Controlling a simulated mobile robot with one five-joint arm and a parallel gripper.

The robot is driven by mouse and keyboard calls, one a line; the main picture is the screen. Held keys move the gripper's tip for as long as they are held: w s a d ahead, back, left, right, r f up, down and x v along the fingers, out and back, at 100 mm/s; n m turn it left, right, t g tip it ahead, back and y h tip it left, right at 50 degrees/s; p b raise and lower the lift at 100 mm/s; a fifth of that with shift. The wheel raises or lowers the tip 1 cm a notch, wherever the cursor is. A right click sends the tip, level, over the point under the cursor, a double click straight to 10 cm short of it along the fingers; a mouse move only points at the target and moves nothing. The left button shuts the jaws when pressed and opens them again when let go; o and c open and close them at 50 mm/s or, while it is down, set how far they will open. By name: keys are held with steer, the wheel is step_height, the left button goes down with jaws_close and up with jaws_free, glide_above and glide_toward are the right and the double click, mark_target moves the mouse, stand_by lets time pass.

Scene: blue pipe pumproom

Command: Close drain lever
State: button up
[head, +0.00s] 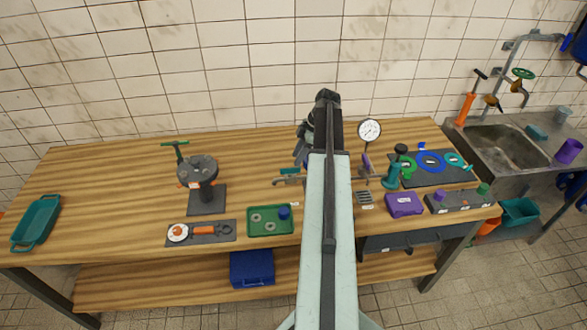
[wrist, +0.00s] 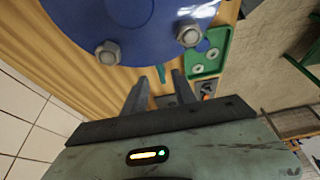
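A pipe assembly (head: 353,178) lies on the wooden bench, partly hidden behind my arm. A small teal handle (head: 289,171) shows at its left end, and a purple handle (head: 366,162) stands to the right of my arm. I cannot tell for certain which is the drain lever. My gripper (head: 300,152) hangs above the bench, left of my arm. In the wrist view its two dark fingers (wrist: 157,82) are apart with nothing between them. A large blue flange (wrist: 120,25) with bolts is close in front of the wrist camera. No lever is clear in that view.
A green tray (head: 270,233), a grey vise-like stand (head: 198,175) and a tool mat (head: 183,240) are left of my arm. A white gauge (head: 369,130), purple box (head: 404,204) and sink (head: 505,148) are to the right. Bare bench lies at the back left.

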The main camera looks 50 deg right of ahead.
mark_target(291, 168)
steer(key=b+x, duration=0.4)
steer(key=x, duration=0.2)
steer(key=shift+f+b, duration=0.15)
steer(key=shift+b, duration=0.2)
